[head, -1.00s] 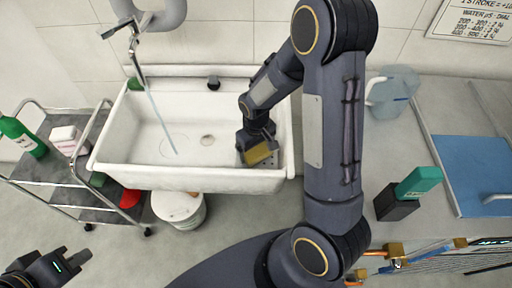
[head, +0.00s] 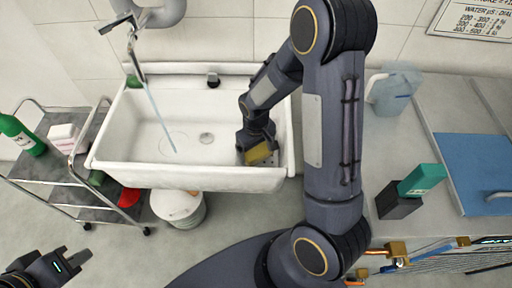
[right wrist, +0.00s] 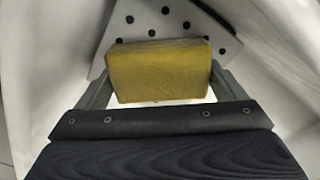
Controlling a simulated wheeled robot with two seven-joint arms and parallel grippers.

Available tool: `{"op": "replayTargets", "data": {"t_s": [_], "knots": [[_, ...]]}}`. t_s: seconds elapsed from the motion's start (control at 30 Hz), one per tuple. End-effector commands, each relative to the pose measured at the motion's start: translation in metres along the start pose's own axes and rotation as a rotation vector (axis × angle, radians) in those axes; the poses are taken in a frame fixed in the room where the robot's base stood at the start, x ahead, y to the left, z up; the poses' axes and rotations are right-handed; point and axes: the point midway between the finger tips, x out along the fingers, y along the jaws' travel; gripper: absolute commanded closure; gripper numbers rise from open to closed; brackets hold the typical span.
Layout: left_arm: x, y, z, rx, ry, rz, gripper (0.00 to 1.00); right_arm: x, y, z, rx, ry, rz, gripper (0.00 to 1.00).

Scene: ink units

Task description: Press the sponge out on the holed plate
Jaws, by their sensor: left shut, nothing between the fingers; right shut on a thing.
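A yellow sponge (head: 259,153) is held in my right gripper (head: 258,146), low in the right end of the white sink (head: 110,152). In the right wrist view the sponge (right wrist: 160,70) sits between the two fingers, which are shut on it. The holed plate (right wrist: 185,22), white with dark holes, lies just beyond and beneath the sponge there. In the head view a small part of the plate (head: 281,158) shows beside the gripper. I cannot tell whether sponge and plate touch. My left gripper (head: 82,258) is shut and empty at the lower left, away from the sink.
Water runs from a tap (head: 118,22) into the sink. A wheeled cart (head: 60,175) with a green bottle (head: 20,134) stands left. A white bucket (head: 180,207) is under the sink. The right counter holds a clear jug (head: 393,90), a teal item (head: 422,179) and a blue board (head: 470,165).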

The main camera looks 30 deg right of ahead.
Motion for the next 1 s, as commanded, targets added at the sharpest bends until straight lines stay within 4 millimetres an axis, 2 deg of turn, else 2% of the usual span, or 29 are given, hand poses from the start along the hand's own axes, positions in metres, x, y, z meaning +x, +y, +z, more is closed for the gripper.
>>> {"op": "replayTargets", "data": {"t_s": [1.0], "knots": [[0.0060, -0.0028, 0.0030, 0.000, 0.000, 0.000, 1.00, 0.0086, 0.0000, 0.0003, 0.000, -0.001, 0.000, 0.28]]}}
